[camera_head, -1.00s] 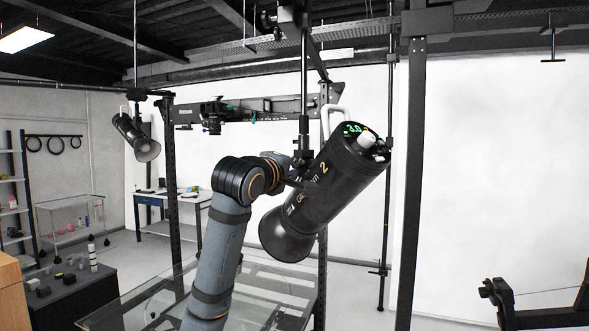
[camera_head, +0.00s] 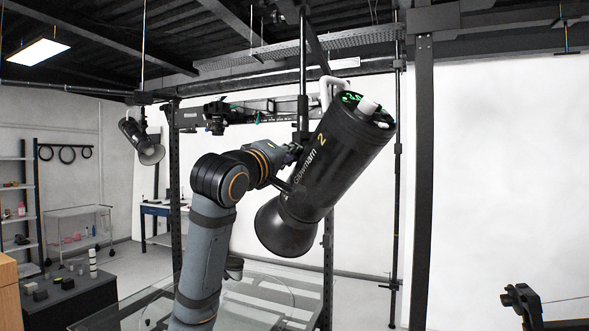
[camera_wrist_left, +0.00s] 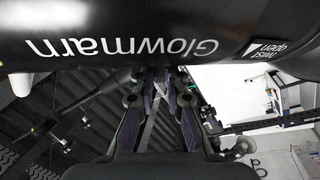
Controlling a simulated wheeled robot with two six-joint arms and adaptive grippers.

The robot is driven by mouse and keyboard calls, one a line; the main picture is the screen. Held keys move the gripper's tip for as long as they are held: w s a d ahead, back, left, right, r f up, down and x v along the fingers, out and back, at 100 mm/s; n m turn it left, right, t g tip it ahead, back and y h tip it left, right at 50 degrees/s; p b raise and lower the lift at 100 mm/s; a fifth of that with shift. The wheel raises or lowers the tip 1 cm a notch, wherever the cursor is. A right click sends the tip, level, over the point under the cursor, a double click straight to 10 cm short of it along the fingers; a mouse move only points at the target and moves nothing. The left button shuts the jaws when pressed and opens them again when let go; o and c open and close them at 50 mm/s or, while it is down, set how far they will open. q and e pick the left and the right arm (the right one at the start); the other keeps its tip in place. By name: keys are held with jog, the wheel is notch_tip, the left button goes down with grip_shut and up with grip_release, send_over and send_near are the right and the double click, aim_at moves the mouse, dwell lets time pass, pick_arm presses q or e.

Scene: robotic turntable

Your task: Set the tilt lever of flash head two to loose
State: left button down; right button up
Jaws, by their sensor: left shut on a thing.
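Flash head two (camera_head: 335,165) is a large black cylinder marked "Glowmarn" and a yellow 2. It hangs tilted, its wide reflector (camera_head: 285,229) low at the left and its control end with a white knob (camera_head: 368,105) up at the right. In the left wrist view its lettered side (camera_wrist_left: 130,40) fills the top. My left gripper (camera_head: 294,152) is at the mount side of the flash head, partly hidden behind it. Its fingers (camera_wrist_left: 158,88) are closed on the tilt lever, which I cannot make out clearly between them.
The head hangs from a vertical pole (camera_head: 303,70) under an overhead rail. A dark upright post (camera_head: 424,180) stands to its right. A glass-topped table (camera_head: 130,312) lies below my arm. Another flash head (camera_head: 140,140) hangs far left. A white backdrop (camera_head: 500,180) is behind.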

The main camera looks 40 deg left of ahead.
pick_arm(q)
jog(key=shift+a+f+m+t+b, duration=0.1)
jog(key=shift+f+m+t+b, duration=0.25)
jog(key=shift+m+b, duration=0.2)
jog(key=shift+w+m+h+b, duration=0.1)
jog(key=shift+m+h+b, duration=0.15)
jog(key=shift+h+b, duration=0.05)
pick_arm(e)
jog(key=f, duration=0.1)
jog(key=s+f, duration=0.1)
jog(key=shift+s+a+f, duration=0.1)
jog(key=shift+a+f, duration=0.15)
jog(key=shift+f, duration=0.1)
pick_arm(q)
jog(key=shift+r, duration=0.1)
pick_arm(e)
jog(key=shift+w, duration=0.2)
pick_arm(q)
jog(key=c, duration=1.6)
grip_release()
jog(key=shift+c, duration=0.2)
pick_arm(e)
jog(key=shift+d, duration=0.1)
jog(key=shift+d, duration=0.1)
